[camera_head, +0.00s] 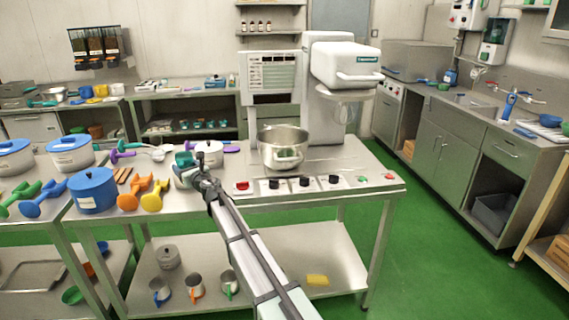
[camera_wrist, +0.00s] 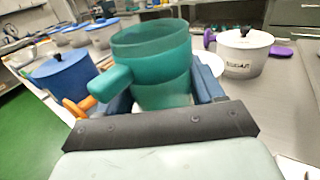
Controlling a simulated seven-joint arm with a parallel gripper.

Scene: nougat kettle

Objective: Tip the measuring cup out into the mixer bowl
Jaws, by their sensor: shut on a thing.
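The green measuring cup (camera_wrist: 152,60) is between my gripper's blue fingers (camera_wrist: 165,100) in the wrist view, upright, with its handle toward the left. My gripper is shut on it. In the head view the cup (camera_head: 184,159) shows small at the end of my arm, and my gripper (camera_head: 186,176) is partly hidden by the wrist. The steel mixer bowl (camera_head: 283,148) stands under the mixer head, to the right of the cup and apart from it. The inside of the cup's lower part is not visible.
A white lidded pot (camera_head: 209,153) stands right beside the cup; it also shows in the wrist view (camera_wrist: 244,55). A blue lidded pot (camera_head: 93,190) and orange scoops (camera_head: 152,198) are to the left. The mixer (camera_head: 343,70) rises behind the bowl. Control knobs (camera_head: 304,181) line the front edge.

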